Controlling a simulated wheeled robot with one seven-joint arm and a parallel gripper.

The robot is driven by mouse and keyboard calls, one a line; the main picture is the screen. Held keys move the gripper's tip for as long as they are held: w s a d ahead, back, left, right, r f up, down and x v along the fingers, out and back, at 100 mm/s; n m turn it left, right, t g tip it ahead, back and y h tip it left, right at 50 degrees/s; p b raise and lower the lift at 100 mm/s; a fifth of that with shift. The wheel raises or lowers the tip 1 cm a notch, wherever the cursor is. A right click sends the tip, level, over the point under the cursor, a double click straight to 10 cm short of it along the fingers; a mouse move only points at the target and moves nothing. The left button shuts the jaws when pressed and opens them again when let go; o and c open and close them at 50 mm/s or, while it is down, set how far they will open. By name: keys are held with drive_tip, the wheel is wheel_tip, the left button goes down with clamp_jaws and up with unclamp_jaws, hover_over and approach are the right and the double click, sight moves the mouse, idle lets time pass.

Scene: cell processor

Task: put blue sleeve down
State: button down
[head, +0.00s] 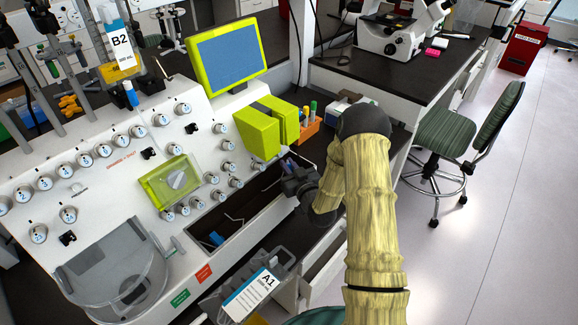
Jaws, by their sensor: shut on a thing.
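My gripper (288,178) is dark and hangs over the right end of the long dark trough (262,204) at the front of the white machine. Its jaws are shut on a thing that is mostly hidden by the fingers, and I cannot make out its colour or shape. A small blue piece (216,238) lies in the left part of the trough, apart from the gripper; I cannot tell whether it is a sleeve. Another blue piece (130,94) stands upright on the machine's back left, below the B2 bag.
A yellow-green block (257,133) and an orange rack (309,127) with coloured markers stand close behind the gripper. A grey holder with an A1 bag (250,293) is at the front. The white machine (112,180) with several knobs fills the left.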

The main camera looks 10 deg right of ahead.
drive_tip(key=shift+s+f+b, duration=0.15)
drive_tip(key=shift+f+b, duration=0.2)
drive_tip(key=shift+f, duration=0.05)
drive_tip(key=c, duration=1.4)
unclamp_jaws()
drive_tip(key=shift+f, duration=0.2)
drive_tip(key=shift+c, duration=0.2)
drive_tip(key=shift+r, duration=0.1)
drive_tip(key=shift+r+p, duration=0.5)
drive_tip(key=shift+p, duration=0.3)
drive_tip(key=b+v, duration=0.2)
drive_tip(key=v, duration=0.9)
drive_tip(key=shift+s+d+r+b, duration=0.2)
drive_tip(key=shift+s+r+b, duration=0.05)
drive_tip(key=shift+s+b, duration=0.15)
